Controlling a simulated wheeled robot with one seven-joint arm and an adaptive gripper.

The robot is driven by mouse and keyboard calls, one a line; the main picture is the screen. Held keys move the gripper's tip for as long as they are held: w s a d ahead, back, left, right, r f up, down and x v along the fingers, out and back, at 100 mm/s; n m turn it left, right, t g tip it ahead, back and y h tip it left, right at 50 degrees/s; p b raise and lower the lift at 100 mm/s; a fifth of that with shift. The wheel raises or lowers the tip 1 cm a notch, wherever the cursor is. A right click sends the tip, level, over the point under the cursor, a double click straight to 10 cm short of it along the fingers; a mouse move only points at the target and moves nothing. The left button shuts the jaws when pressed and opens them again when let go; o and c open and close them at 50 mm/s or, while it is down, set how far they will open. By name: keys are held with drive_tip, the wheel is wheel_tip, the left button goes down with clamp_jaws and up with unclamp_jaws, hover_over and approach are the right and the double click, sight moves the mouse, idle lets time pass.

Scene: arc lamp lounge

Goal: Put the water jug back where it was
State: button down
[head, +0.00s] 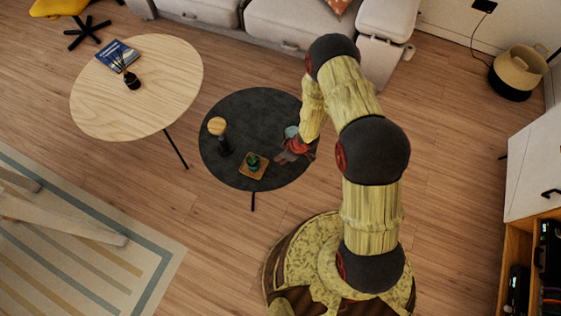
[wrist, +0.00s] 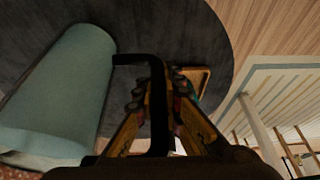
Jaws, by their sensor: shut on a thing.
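The water jug, pale teal with a black handle, fills the left of the wrist view (wrist: 62,90). In the head view only a small teal part of it (head: 291,131) shows beside my arm; the rest is hidden. My gripper (wrist: 160,95) is shut on the jug's black handle (wrist: 135,59). In the head view my gripper (head: 284,157) is over the right side of the round black table (head: 255,108). I cannot tell whether the jug's base touches the tabletop.
On the black table are a small green plant (head: 253,160) on a square wooden coaster (head: 262,171) and a dark bottle with a wooden top (head: 217,127). A pale oval table (head: 160,75) holds a blue book (head: 117,55) and a dark vase (head: 131,80). The sofa (head: 280,25) stands behind.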

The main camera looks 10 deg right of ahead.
drive_tip(key=f+b, duration=0.1)
drive_tip(key=f, duration=0.1)
drive_tip(key=w+f+b, duration=0.1)
drive_tip(key=f, duration=0.1)
drive_tip(key=shift+d, duration=0.1)
drive_tip(key=shift+r, duration=0.15)
drive_tip(key=c, duration=2.4)
unclamp_jaws()
drive_tip(key=shift+s+f, duration=0.15)
drive_tip(key=shift+f, duration=0.05)
drive_tip(key=o, duration=0.4)
drive_tip(key=shift+c, duration=0.2)
drive_tip(key=shift+o, duration=0.7)
